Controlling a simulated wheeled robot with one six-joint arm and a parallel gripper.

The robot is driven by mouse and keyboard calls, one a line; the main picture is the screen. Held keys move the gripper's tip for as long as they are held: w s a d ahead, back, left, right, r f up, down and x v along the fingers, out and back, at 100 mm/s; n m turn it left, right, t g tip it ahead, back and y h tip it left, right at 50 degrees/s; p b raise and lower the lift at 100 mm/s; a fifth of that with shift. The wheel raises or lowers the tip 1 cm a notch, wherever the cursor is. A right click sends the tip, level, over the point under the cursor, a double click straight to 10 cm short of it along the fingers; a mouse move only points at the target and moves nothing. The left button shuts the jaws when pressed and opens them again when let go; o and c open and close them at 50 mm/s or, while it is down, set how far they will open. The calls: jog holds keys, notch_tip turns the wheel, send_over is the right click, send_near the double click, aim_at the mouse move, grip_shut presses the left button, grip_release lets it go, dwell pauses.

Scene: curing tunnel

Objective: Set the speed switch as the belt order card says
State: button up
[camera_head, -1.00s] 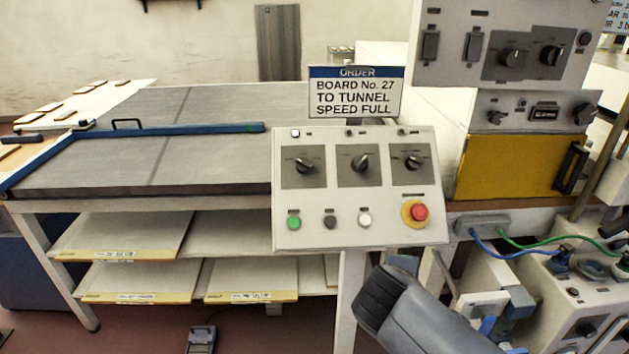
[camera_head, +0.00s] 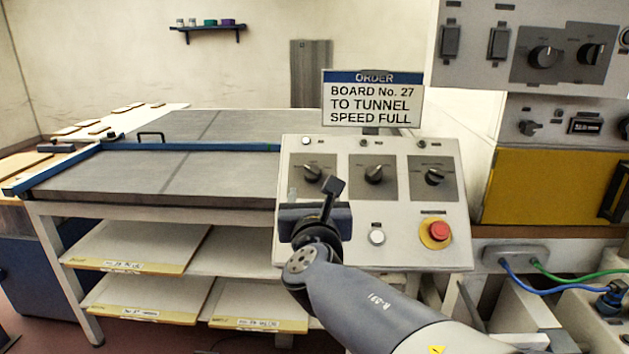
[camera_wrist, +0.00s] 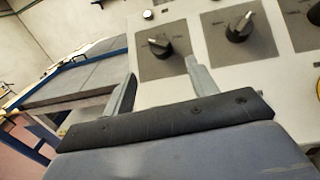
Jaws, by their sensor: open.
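The order card (camera_head: 372,104) stands above the control panel and reads "BOARD No. 27 TO TUNNEL SPEED FULL". The white sloped panel (camera_head: 400,250) has three rotary switches in a row: left (camera_head: 312,174), middle (camera_head: 374,174) and right (camera_head: 434,177). Their labels are too small to read. My gripper (camera_head: 312,195) is open and empty in front of the panel's left part, just below the left switch. In the wrist view my gripper's fingers (camera_wrist: 158,84) are apart, with the left switch (camera_wrist: 160,47) beyond them and the middle switch (camera_wrist: 240,28) to the right.
A red stop button (camera_head: 439,231) on a yellow ring and a white button (camera_head: 376,237) sit low on the panel. My gripper hides the buttons at left. A grey belt table (camera_head: 130,178) stands left, with boards shelved below. A yellow-fronted machine (camera_head: 545,185) stands right.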

aim_at(312, 174)
jog(key=w, duration=0.9)
jog(key=shift+w+a, duration=0.1)
jog(key=shift+a, duration=0.1)
jog(key=shift+c, duration=0.4)
jog(key=c, duration=0.9)
